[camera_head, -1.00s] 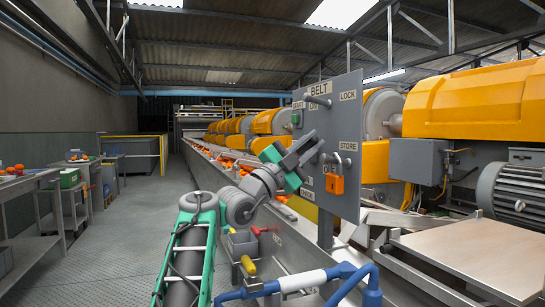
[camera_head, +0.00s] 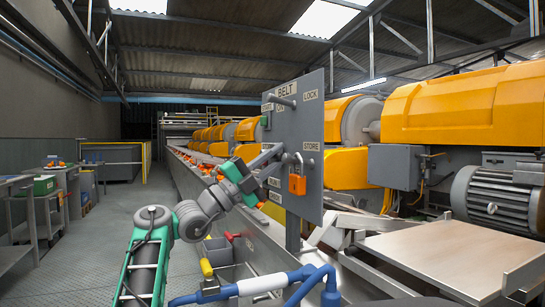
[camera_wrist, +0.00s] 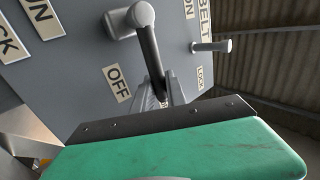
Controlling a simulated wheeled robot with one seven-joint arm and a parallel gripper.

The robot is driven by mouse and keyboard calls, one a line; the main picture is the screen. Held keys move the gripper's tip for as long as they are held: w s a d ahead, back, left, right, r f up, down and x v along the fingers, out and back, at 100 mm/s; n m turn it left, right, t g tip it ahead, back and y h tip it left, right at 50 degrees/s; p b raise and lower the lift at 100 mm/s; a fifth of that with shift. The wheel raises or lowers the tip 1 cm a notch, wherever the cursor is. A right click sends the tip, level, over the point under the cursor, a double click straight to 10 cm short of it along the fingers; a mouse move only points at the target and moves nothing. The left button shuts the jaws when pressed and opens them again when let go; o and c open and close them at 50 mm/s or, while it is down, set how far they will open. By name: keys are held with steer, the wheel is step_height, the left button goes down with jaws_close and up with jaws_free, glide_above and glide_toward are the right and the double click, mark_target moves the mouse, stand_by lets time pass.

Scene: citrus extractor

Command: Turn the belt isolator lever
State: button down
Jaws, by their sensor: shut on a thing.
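The belt isolator lever (camera_wrist: 150,55) is a dark bar on a grey round pivot in the wrist view. Its free end reaches down between my fingers beside the OFF label (camera_wrist: 117,83). My gripper (camera_wrist: 163,94) is shut on that end. In the head view my gripper (camera_head: 277,151) is at the grey BELT panel (camera_head: 310,128), left of an orange padlock (camera_head: 297,184). There the lever is mostly hidden by my gripper.
A peg (camera_wrist: 212,46) sticks out near the LOCK label (camera_wrist: 200,78). Yellow machines (camera_head: 460,105) and a motor (camera_head: 497,195) stand right. The aisle (camera_head: 105,235) at left is clear.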

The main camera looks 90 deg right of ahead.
steer(key=shift+s, duration=0.15)
steer(key=c, duration=1.5)
jaws_free()
steer(key=shift+o, duration=0.8)
steer(key=b+v, duration=0.1)
steer(key=v, duration=0.7)
